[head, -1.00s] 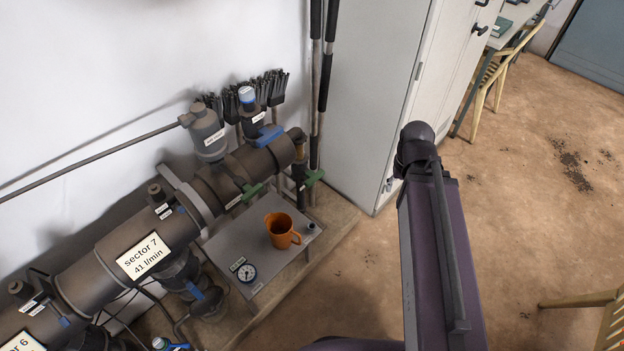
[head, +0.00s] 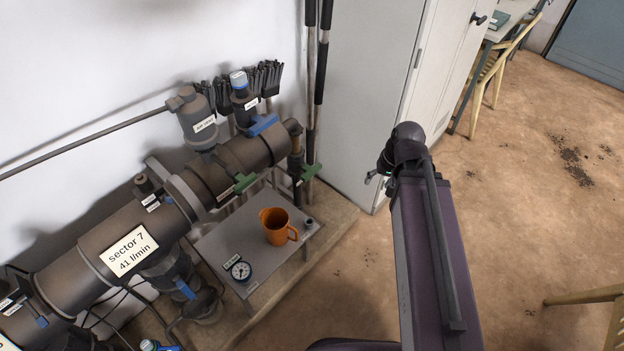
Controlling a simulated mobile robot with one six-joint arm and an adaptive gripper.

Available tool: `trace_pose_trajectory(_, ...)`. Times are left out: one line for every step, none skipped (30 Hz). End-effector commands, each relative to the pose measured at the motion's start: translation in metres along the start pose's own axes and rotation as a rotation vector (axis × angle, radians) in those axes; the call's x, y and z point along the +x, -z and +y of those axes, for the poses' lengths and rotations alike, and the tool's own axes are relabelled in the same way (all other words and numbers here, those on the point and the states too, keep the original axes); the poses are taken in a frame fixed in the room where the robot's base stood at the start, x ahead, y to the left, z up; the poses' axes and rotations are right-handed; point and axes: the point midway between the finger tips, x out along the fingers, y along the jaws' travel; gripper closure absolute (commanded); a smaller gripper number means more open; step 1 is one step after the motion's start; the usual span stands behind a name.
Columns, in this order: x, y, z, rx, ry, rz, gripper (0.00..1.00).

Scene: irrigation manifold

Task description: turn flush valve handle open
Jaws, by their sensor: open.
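Two green handles show on the grey-brown manifold pipe in the head view. One green handle (head: 244,182) sits below the pipe near a small white label too small to read. The other green handle (head: 312,172) is on the thin vertical pipe at the manifold's right end. I cannot tell from the labels which is the flush valve handle. My gripper (head: 375,177) shows only in small part at the left of my arm's dark elbow, in front of the white cabinet. It is open and well to the right of both handles, touching neither.
An orange jug (head: 276,228) stands on a grey metal stand (head: 222,238) below the handles, with a pressure gauge (head: 241,271) at its front. A blue handle (head: 264,124) sits on top of the pipe. A white cabinet (head: 362,90) stands behind my arm. The floor ahead is free.

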Motion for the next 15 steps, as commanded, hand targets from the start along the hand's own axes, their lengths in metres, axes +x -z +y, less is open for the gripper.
trace_pose_trajectory(0.021,0.002,-0.001,0.004,0.028,0.011,0.34)
trace_pose_trajectory(0.026,0.004,-0.003,0.006,0.047,0.018,0.34)
trace_pose_trajectory(0.034,0.006,-0.005,0.009,0.071,0.029,0.34)
trace_pose_trajectory(0.039,0.008,-0.007,0.012,0.089,0.036,0.34)
trace_pose_trajectory(0.044,0.010,-0.009,0.015,0.108,0.043,0.34)
trace_pose_trajectory(0.052,0.012,-0.011,0.018,0.131,0.053,0.34)
trace_pose_trajectory(0.057,0.014,-0.013,0.021,0.150,0.061,0.34)
trace_pose_trajectory(0.062,0.015,-0.015,0.024,0.168,0.069,0.34)
trace_pose_trajectory(0.069,0.017,-0.018,0.029,0.191,0.078,0.34)
trace_pose_trajectory(0.073,0.019,-0.020,0.032,0.210,0.085,0.34)
trace_pose_trajectory(0.078,0.021,-0.021,0.036,0.228,0.093,0.34)
trace_pose_trajectory(0.085,0.023,-0.024,0.040,0.251,0.103,0.34)
trace_pose_trajectory(0.089,0.025,-0.026,0.044,0.270,0.110,0.34)
trace_pose_trajectory(0.094,0.027,-0.027,0.048,0.287,0.117,0.34)
trace_pose_trajectory(0.100,0.029,-0.029,0.054,0.311,0.128,0.34)
